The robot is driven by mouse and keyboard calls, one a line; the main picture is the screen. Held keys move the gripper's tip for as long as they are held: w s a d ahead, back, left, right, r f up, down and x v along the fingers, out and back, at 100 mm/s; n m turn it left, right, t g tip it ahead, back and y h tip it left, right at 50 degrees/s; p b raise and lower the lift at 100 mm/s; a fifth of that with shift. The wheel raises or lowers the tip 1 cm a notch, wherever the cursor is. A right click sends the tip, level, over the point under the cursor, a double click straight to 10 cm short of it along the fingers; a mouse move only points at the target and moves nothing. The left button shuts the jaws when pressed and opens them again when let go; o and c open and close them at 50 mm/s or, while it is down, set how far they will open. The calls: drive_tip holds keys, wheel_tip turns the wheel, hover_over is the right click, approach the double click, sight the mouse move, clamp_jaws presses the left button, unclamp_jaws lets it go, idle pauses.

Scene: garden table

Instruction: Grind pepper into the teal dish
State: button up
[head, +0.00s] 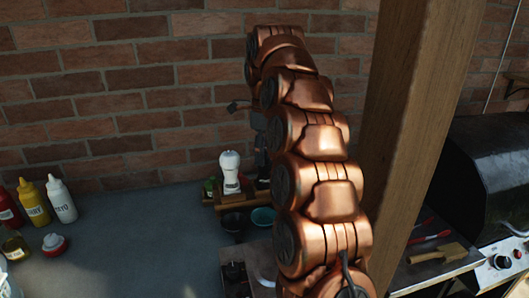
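The teal dish (263,216) stands below the wooden rack, partly hidden by my copper arm. A white grinder-shaped item (231,174) stands upright on the rack. A dark upright shape (263,170) stands just right of it, mostly behind my arm; I cannot tell whether it is the pepper mill. My gripper (259,135) is above that dark shape, largely hidden by the arm. Its fingertips do not show clearly, so I cannot tell whether it is open, shut or touching anything.
The wooden rack (238,207) also holds a small green item. A dark bowl (234,222) sits left of the teal dish. Sauce bottles (62,200) and a jar (17,247) stand at the left. A wooden post (418,120) and a grill (490,190) are at the right. The table's left-middle is clear.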

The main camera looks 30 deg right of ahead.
drive_tip(key=c, duration=0.6)
drive_tip(key=shift+c, duration=0.2)
drive_tip(key=shift+n, duration=0.4)
drive_tip(key=n, duration=0.3)
drive_tip(key=shift+n, duration=0.3)
drive_tip(key=n, duration=0.3)
drive_tip(key=shift+n, duration=0.3)
drive_tip(key=n, duration=0.3)
drive_tip(key=shift+n, duration=2.5)
